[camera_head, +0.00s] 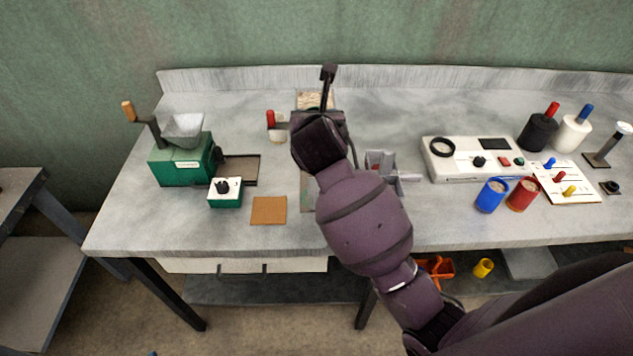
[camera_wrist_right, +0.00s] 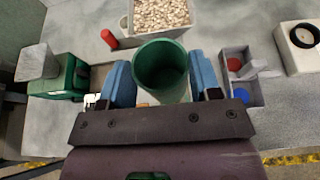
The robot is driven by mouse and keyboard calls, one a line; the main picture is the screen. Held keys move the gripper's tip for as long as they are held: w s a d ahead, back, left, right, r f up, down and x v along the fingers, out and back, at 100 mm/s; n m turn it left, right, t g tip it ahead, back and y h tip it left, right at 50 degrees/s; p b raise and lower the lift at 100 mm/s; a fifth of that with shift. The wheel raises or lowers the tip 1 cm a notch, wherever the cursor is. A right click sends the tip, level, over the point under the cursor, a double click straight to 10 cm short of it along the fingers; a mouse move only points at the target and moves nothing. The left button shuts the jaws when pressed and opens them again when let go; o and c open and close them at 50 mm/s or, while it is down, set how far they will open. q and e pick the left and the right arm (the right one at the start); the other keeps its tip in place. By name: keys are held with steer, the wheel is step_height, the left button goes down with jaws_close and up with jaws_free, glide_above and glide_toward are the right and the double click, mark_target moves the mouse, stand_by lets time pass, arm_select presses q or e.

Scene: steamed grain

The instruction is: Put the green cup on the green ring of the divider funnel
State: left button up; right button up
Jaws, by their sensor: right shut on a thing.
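In the right wrist view my right gripper (camera_wrist_right: 158,62) is shut on the green cup (camera_wrist_right: 161,68), with a blue finger pad on each side. The cup's open mouth faces the camera. In the head view my right arm reaches over the middle of the table, and my right gripper (camera_head: 322,105) hides the cup. A grey compartmented box (camera_wrist_right: 252,66), with a red and a blue disc inside, is right of the cup in the wrist view. It is partly covered by my arm in the head view (camera_head: 381,160). I cannot make out a green ring. My left gripper is not in view.
A tray of pale grain (camera_wrist_right: 126,22) is beyond the cup. A red-handled item (camera_head: 270,119) and a green grinder (camera_head: 183,163) stand left of my arm. A tan mat (camera_head: 268,210) lies near the front edge. A white device (camera_head: 460,172) and blue and red cups (camera_head: 489,198) are right.

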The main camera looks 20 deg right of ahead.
step_height(320, 180, down, 18)
steer(key=shift+r+b, duration=0.1)
steer(key=shift+b, duration=0.9)
steer(key=o, duration=1.1)
steer(key=shift+o, duration=0.2)
steer(key=v, duration=1.2)
steer(key=shift+p, duration=0.4)
steer(key=shift+d, duration=0.1)
